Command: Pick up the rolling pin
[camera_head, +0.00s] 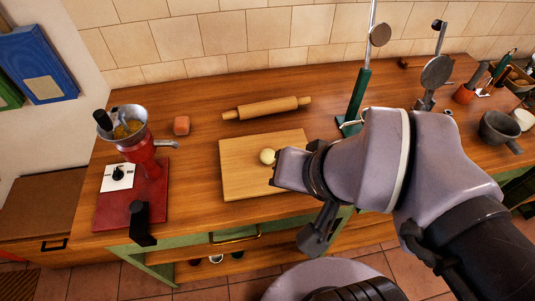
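The rolling pin (267,108) is light wood with a handle at each end. It lies on the wooden counter behind the cutting board, its right end slightly farther back. My arm reaches in from the right, and my gripper (281,168) is over the right part of the cutting board. It is nearer the counter's front edge than the rolling pin and apart from it.
A cutting board (235,176) holds a pale round item (267,156). A red grinder (143,150) stands left, near a small orange block (181,125). A green stand (357,100) rises to the right of the rolling pin. The counter around the pin is clear.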

